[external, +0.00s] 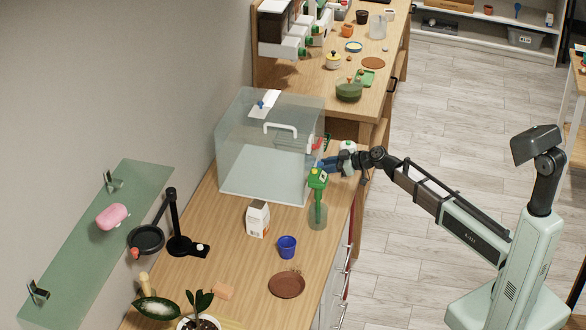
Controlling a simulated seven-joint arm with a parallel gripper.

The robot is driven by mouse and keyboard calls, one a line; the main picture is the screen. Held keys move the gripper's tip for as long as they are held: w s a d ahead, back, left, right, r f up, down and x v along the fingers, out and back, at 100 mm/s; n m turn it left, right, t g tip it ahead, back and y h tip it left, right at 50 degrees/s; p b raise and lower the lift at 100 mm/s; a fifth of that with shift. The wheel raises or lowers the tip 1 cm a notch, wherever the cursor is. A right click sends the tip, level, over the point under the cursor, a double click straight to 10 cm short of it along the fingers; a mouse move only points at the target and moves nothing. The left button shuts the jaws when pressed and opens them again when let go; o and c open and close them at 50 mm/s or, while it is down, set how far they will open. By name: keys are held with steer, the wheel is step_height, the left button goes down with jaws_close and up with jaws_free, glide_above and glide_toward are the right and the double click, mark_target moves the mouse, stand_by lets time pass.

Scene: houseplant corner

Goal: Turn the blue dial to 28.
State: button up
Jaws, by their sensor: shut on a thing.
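My gripper (324,165) is at the right side of the clear glass case (232,150), just behind the head of the green spray bottle (317,180). It is shut on what looks like the blue dial (319,164), of which only a small blue patch shows at the fingertips. The dial's pointer and numbers are too small and too hidden to read. A red part (318,142) shows on the same side of the case, just above the gripper. A white plate with a small blue piece (262,103) is at the top of the case.
The spray bottle stands very close to my gripper. A white and green bottle (348,147) is just behind my wrist. A carton (258,218), a blue pot (287,247) and a brown saucer (286,285) stand in front of the case.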

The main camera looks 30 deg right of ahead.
steer(key=m+g+y, duration=0.1)
steer(key=m, duration=0.1)
steer(key=m+g+y, duration=0.1)
steer(key=m, duration=0.2)
steer(key=shift+w+d+f+y, duration=0.1)
steer(key=shift+w+d+y, duration=0.1)
steer(key=shift+y, duration=0.2)
steer(key=m+y, duration=0.1)
steer(key=m, duration=0.1)
steer(key=shift+f+m+g, duration=0.1)
steer(key=shift+m+g, duration=0.2)
steer(key=shift+g, duration=0.1)
steer(key=shift+f+m+y, duration=0.1)
steer(key=shift+m+y, duration=0.9)
steer(key=shift+m, duration=0.6)
steer(key=o, duration=1)
steer(key=shift+o, duration=0.2)
steer(key=shift+d, duration=0.15)
steer(key=v, duration=1.3)
steer(key=shift+d, duration=0.35)
